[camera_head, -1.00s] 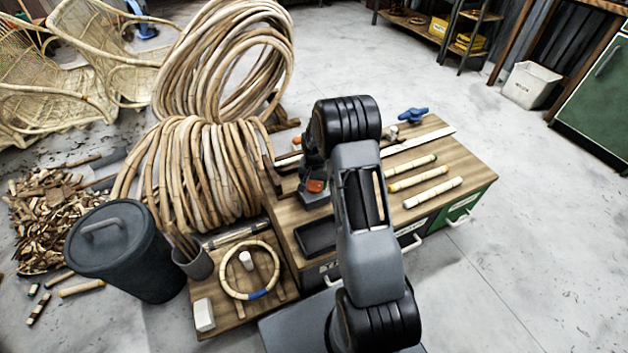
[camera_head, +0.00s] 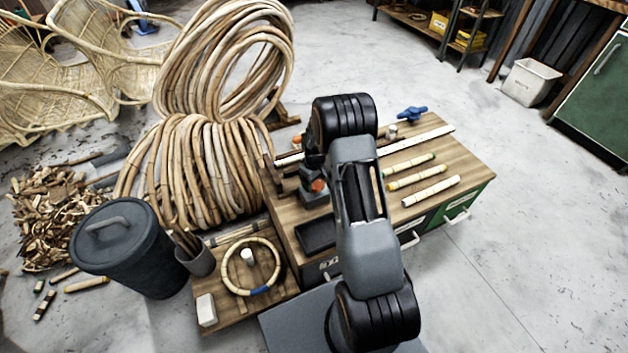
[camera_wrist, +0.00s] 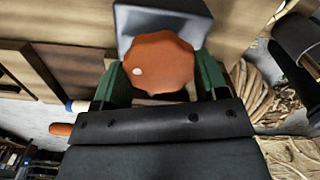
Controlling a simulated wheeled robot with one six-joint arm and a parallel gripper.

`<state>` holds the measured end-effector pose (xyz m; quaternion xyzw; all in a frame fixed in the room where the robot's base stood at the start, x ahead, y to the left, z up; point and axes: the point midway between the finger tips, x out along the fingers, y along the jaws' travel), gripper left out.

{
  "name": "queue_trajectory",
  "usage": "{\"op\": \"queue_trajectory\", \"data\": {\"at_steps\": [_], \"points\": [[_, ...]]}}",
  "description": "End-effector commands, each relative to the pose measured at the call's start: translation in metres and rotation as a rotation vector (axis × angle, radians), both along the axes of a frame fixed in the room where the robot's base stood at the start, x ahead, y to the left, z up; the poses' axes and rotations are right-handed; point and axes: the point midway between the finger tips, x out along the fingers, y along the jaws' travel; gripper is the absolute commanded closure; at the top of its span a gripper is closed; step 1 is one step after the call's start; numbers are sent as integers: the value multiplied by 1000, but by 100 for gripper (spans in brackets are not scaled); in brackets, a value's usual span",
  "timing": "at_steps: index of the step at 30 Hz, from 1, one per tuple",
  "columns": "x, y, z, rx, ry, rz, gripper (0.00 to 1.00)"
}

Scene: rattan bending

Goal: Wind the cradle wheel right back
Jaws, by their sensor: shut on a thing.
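The orange scalloped cradle wheel (camera_wrist: 160,62), with a pale dot on its face, fills the upper middle of the wrist view. It sits on a grey block, the cradle (camera_wrist: 135,18). My gripper (camera_wrist: 163,75) has its green fingers on both sides of the wheel and is shut on it. In the head view the wheel (camera_head: 318,186) shows as a small orange patch on the grey cradle (camera_head: 312,197), on the bench's left part. My arm hides part of the cradle and most of the gripper there.
The wooden bench (camera_head: 465,163) carries several pale rattan pieces (camera_head: 415,178), a long white strip (camera_head: 420,138), a blue clamp-like tool (camera_head: 412,114) and a dark tray (camera_head: 316,234). Large rattan coils (camera_head: 190,170) stand close on the left. A dark bin (camera_head: 125,250) stands front left.

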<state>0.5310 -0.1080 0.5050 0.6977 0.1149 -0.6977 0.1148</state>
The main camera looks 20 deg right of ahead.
Motion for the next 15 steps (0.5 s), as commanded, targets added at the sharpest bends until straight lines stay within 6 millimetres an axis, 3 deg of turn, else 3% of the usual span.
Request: {"op": "queue_trajectory", "data": {"at_steps": [15], "points": [[0, 0, 1, 0, 0, 490, 57]]}}
